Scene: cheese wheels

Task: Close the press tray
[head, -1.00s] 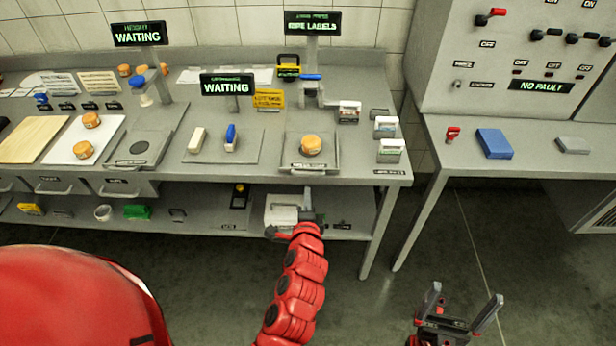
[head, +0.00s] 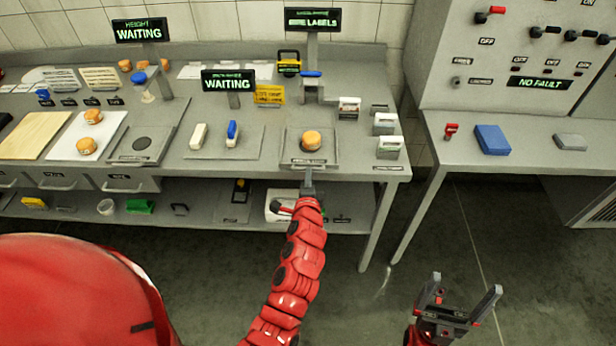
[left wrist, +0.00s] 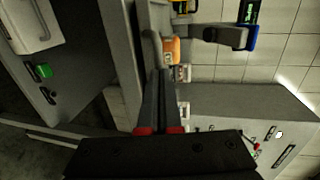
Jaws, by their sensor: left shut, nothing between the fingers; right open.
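The press tray (head: 290,160) is a grey tray at the front of the worktop, pulled out in front of the press (head: 311,92) with its blue handle. An orange cheese wheel (head: 311,140) sits on it; the cheese also shows in the left wrist view (left wrist: 170,52). My left gripper (head: 307,172) is shut and empty, its tips at the tray's front edge; whether they touch it I cannot tell. In the left wrist view its fingers (left wrist: 159,75) lie together, pointing at the tray side. My right gripper (head: 464,290) is open and empty over the floor.
A white board (head: 62,150) with two cheeses lies at left. A small tray (head: 190,150) with a white and a blue-topped block is left of the press tray. Small label boxes (head: 390,148) stand to its right. A lower shelf (head: 340,212) runs beneath.

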